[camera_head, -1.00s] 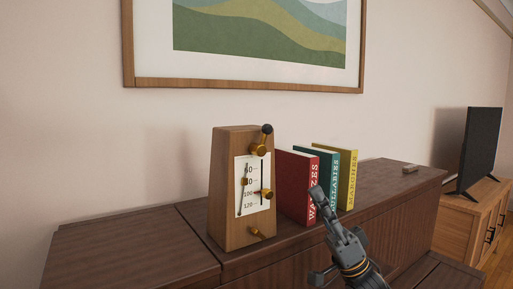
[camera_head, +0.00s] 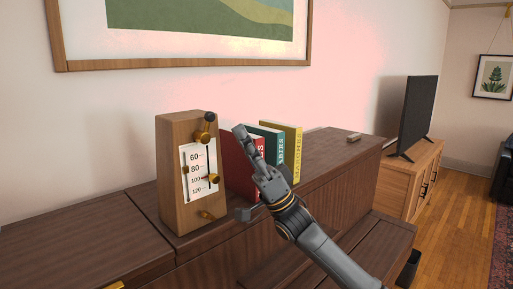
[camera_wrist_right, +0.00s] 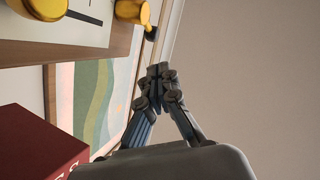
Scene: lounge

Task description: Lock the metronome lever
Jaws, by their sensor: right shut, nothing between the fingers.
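The wooden metronome (camera_head: 175,150) stands upright on the dark wooden top, with a white scale plate on its front. A slim lever with a black tip (camera_head: 210,117) runs up the right side of the plate, with a brass knob (camera_head: 202,137) near its top and another (camera_head: 214,178) lower down. My right gripper (camera_head: 240,131) is shut and empty, to the right of the black tip and slightly lower in the picture, apart from it. In the wrist view its closed fingertips (camera_wrist_right: 158,70) are clear of the metronome's brass knob (camera_wrist_right: 131,11) and black tip (camera_wrist_right: 152,33). My left gripper is not in view.
Red, green and yellow books (camera_head: 295,147) stand right of the metronome, partly behind my right gripper. The red book (camera_wrist_right: 38,150) is close in the wrist view. A small block (camera_head: 354,136) lies farther right. The cabinet top (camera_head: 70,222) left of the metronome is clear.

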